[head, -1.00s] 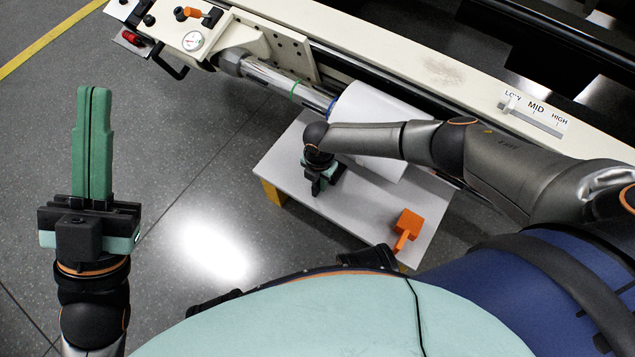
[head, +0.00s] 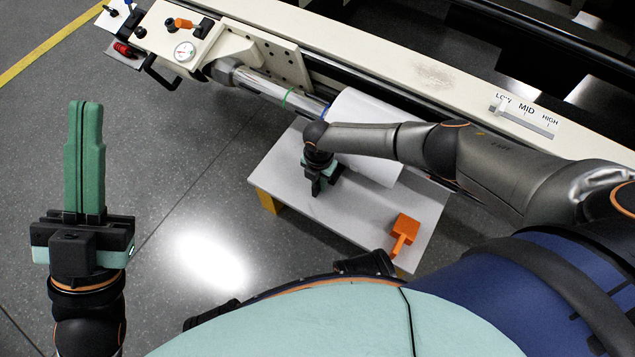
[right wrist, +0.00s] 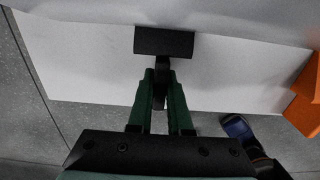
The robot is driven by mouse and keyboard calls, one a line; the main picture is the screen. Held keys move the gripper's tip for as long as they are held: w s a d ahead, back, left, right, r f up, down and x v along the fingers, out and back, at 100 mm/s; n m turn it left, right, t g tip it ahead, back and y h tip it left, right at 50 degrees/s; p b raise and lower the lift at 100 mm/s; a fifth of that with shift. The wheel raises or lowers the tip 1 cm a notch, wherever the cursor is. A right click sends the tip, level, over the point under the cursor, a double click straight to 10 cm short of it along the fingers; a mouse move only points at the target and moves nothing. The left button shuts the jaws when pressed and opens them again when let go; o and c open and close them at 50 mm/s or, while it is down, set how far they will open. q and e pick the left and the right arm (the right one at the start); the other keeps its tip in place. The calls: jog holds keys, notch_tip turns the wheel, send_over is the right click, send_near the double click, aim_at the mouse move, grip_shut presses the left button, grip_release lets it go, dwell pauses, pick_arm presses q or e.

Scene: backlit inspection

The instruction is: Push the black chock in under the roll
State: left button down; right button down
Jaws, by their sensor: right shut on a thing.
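The black chock (right wrist: 164,41) lies on the white board, its stub handle pointing back toward my right gripper (right wrist: 161,88). The green fingers are shut on this handle. The chock's far edge meets the lower edge of the white roll (right wrist: 240,18) in the right wrist view; whether it touches cannot be told. In the head view the roll (head: 352,107) sits on a metal shaft, and my right gripper (head: 320,186) is low in front of it, hiding the chock. My left gripper (head: 85,108) is shut and empty, upright over the floor at the left.
An orange chock (head: 404,232) with a handle lies on the white board (head: 350,212), right of my right gripper; it also shows in the right wrist view (right wrist: 306,98). The cream machine frame (head: 420,75) runs behind the roll. Floor at the left is clear.

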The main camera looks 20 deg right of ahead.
jog(key=c, duration=0.8)
grip_release()
jog(key=shift+o, duration=0.2)
jog(key=shift+r, duration=0.1)
notch_tip(320, 180, up, 11)
jog(key=p, duration=0.6)
jog(key=shift+p, duration=0.4)
pick_arm(q)
notch_tip(320, 180, up, 8)
jog(key=shift+s+a+t+p, duration=0.2)
jog(key=shift+a+t+p, duration=0.1)
jog(key=shift+a, duration=0.1)
pick_arm(e)
jog(key=shift+r, duration=0.7)
pick_arm(q)
jog(key=shift+r, duration=0.1)
